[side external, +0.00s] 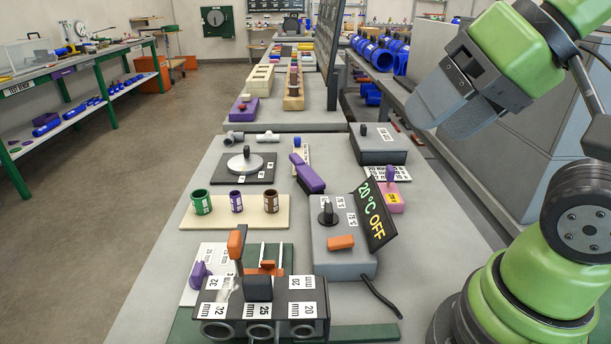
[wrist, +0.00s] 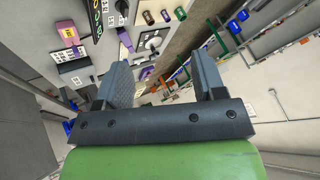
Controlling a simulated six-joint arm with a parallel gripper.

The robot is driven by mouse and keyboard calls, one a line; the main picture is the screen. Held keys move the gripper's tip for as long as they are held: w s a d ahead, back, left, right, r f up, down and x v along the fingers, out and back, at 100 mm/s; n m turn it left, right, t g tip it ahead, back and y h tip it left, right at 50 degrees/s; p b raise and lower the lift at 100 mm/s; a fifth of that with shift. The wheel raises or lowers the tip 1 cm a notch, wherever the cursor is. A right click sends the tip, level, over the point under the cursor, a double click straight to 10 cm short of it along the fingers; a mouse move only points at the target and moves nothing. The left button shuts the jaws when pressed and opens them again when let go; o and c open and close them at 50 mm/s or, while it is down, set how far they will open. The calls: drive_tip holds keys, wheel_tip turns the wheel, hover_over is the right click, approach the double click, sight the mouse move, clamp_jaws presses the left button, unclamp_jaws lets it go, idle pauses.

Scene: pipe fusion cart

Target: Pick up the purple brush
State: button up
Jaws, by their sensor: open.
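The purple brush (side external: 309,178) lies on the grey cart top in the side view, near the middle, its long purple block slanting and a short purple handle at its far end. My gripper (side external: 428,118) is raised high above the right side of the cart, right of the brush and well apart from it. In the wrist view my gripper (wrist: 158,75) has its two grey fingers wide apart with nothing between them.
A grey box with a tilted display (side external: 377,215) stands right of and nearer than the brush. A pink block (side external: 390,198) with a purple knob is to its right. A white disc on a dark plate (side external: 243,168) and three cups on a cream board (side external: 268,218) are left. A dark box (side external: 378,146) stands behind.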

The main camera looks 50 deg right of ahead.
drive_tip(key=shift+o, duration=0.5)
drive_tip(key=g+h, duration=0.3)
drive_tip(key=h, duration=0.1)
hover_over(307, 170)
drive_tip(key=s, duration=0.2)
drive_tip(key=shift+m, duration=0.3)
drive_tip(key=f, duration=2.3)
drive_tip(key=shift+a, duration=0.2)
drive_tip(key=shift+a+x, duration=0.15)
drive_tip(key=shift+x, duration=0.8)
drive_tip(key=shift+a+x, duration=0.15)
drive_tip(key=shift+x, duration=1.85)
